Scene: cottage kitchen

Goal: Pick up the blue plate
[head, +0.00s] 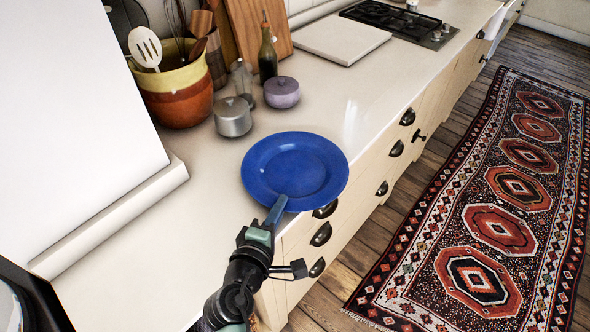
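The blue plate (295,167) is round with a wide rim and a shallow middle. It shows in the head view near the counter's front edge, and its right side reaches over the line of that edge. I cannot tell whether it rests on the counter or is slightly above it. My gripper (278,206) is at the plate's near rim, and its fingertips overlap that rim in the picture. The fingers show as one narrow blue-grey shape, seen from behind, so their gap and any contact with the rim are hidden.
A white block (75,120) stands left. Drawers with dark handles (321,234) line the front.

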